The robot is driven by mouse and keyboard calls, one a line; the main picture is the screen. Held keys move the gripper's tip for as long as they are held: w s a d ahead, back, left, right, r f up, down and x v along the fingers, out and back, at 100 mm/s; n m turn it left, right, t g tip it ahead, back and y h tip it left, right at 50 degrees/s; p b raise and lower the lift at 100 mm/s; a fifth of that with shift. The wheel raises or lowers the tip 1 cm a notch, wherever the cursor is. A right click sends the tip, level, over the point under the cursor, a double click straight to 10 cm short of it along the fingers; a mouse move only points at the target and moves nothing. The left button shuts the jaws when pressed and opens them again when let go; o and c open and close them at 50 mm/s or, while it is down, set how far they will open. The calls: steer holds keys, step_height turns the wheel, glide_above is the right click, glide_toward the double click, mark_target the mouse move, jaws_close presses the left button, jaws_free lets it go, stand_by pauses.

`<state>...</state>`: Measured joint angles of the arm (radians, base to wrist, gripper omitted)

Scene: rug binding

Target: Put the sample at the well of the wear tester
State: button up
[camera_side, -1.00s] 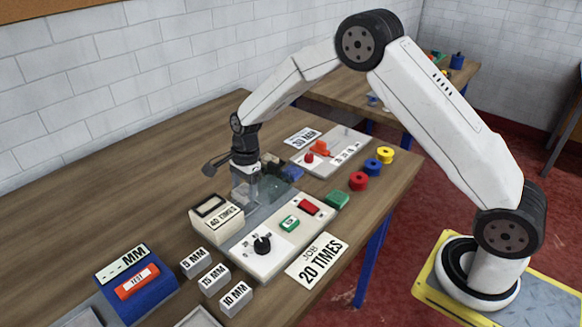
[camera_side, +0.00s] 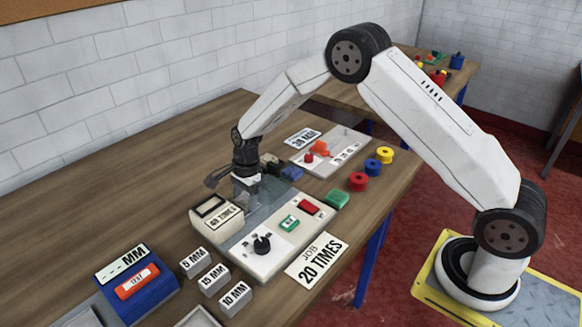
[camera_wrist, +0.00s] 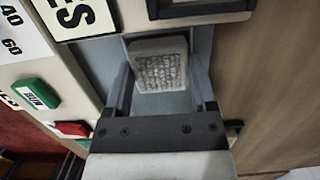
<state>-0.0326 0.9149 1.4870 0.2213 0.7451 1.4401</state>
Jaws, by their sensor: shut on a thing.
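The wear tester (camera_side: 258,258) is a pale unit on the table with a black dial, a green RUN button, a red switch and a display box (camera_side: 215,212) reading 40 TIMES. My gripper (camera_side: 245,188) is low over the grey bed behind its control panel. In the wrist view, the sample (camera_wrist: 160,70), a small grey block with a rough woven face, sits between my gripper's two fingers (camera_wrist: 162,92), which are shut on it. A pale grey recessed floor shows around it. In the side view the sample is hard to make out, and I cannot tell whether it touches the bed.
The display box stands close beside my gripper. A clear panel (camera_side: 272,187) is just behind. A JOB 20 TIMES card (camera_side: 317,260), marked 5, 15 and 10 MM blocks (camera_side: 213,279), a blue TEST unit (camera_side: 137,287) and coloured spools (camera_side: 372,167) lie around. The table's left side is clear.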

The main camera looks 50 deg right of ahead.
steer(key=shift+s+f, duration=0.15)
steer(key=shift+f, duration=0.45)
steer(key=o, duration=1.1)
steer(key=shift+f, duration=0.1)
steer(key=shift+o, duration=0.2)
step_height(320, 180, up, 14)
steer(key=d, duration=0.1)
steer(key=shift+d+f, duration=0.25)
steer(key=shift+d, duration=0.15)
steer(key=s+d+f+n+t+h, duration=0.1)
steer(key=s+d+n+t, duration=0.1)
steer(key=s+n, duration=1.6)
steer(key=s, duration=0.5)
steer(key=shift+s+d+t+h, duration=0.25)
steer(key=shift+s+t+h, duration=0.05)
steer(key=shift+h, duration=0.1)
